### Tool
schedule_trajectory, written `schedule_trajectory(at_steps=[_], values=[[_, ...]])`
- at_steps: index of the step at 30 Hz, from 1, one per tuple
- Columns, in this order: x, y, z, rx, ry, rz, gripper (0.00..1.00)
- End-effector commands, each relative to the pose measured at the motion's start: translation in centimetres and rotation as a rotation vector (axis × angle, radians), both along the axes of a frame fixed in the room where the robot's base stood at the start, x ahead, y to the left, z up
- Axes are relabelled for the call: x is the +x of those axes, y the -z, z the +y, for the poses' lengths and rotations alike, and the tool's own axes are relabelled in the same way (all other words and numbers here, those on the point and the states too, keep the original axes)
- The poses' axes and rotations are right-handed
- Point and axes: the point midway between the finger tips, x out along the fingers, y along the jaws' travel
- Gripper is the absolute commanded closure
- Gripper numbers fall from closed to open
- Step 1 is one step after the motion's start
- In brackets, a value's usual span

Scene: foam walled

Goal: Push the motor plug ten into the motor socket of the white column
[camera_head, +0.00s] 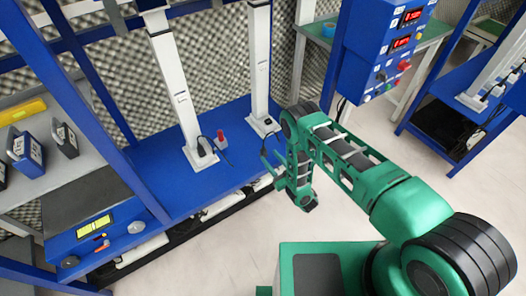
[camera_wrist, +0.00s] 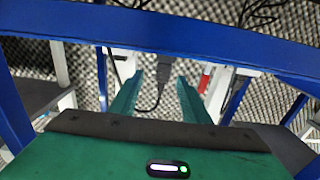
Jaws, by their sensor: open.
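Two white columns stand on the blue bench, the left one (camera_head: 180,90) and the right one (camera_head: 258,62). A dark plug with a cable (camera_head: 202,149) is at the foot of the left column. In the wrist view a black plug (camera_wrist: 164,68) with a looping cable shows between my fingers, beyond their tips. I cannot read any number, so I cannot tell if it is plug ten. My gripper (camera_head: 269,160) is by the bench's front edge, right of the left column; its open green fingers (camera_wrist: 160,82) show in the wrist view with nothing clasped. The motor socket is not clear.
A small red part (camera_head: 221,138) stands on the blue bench (camera_head: 180,190) between the columns. A blue beam (camera_wrist: 170,32) crosses the wrist view. A blue control box (camera_head: 385,50) hangs at the right. Floor in front is clear.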

Motion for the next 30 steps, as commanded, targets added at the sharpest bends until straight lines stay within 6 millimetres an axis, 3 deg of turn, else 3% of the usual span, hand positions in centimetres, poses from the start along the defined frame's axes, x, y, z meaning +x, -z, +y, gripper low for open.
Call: schedule_trajectory(at_steps=[8, 18, 27, 30], values=[[1.5, -0.1, 1.7, 0.001, -0.006, 0.0, 0.57], [4.9, -0.3, 4.1, 0.0, -0.007, 0.0, 0.57], [5.2, -0.3, 4.3, 0.0, -0.005, 0.001, 0.57], [5.2, -0.3, 4.3, 0.0, -0.005, 0.001, 0.81]])
